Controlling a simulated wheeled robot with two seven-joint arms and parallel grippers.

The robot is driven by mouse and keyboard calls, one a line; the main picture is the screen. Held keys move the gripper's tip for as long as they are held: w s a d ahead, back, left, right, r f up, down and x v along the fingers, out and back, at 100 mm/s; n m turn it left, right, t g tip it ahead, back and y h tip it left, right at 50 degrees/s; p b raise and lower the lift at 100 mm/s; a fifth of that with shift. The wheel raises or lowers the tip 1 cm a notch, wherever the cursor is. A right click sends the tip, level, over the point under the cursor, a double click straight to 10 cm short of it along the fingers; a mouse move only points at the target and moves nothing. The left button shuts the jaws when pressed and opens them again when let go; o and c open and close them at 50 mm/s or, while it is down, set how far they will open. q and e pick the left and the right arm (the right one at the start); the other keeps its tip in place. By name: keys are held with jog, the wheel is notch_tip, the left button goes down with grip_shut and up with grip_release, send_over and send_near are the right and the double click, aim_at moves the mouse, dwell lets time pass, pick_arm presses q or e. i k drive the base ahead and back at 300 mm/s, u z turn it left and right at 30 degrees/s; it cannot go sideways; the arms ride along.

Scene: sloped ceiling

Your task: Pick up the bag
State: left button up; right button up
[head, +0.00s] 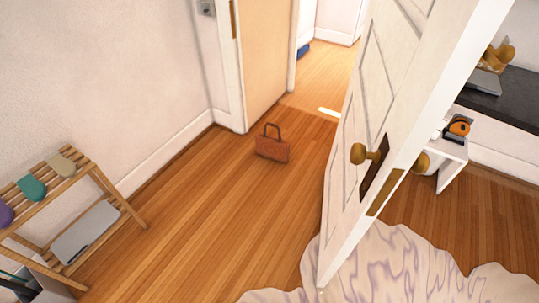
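A small reddish-brown bag (272,147) with one raised handle stands upright on the wooden floor. It is near the doorway at the upper middle of the head view, and nothing touches it. Neither of my grippers shows in the head view.
A white door (375,130) with a brass knob (364,154) stands open right of the bag. A wooden rack (107,190) stands at the left wall. A pale patterned rug (390,268) lies in front. Bare floor (205,220) leads to the bag.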

aim_at(275, 148)
jog(key=k, duration=0.25)
jog(key=u, duration=0.6)
jog(key=i, duration=3.65)
jog(key=z, duration=2.7)
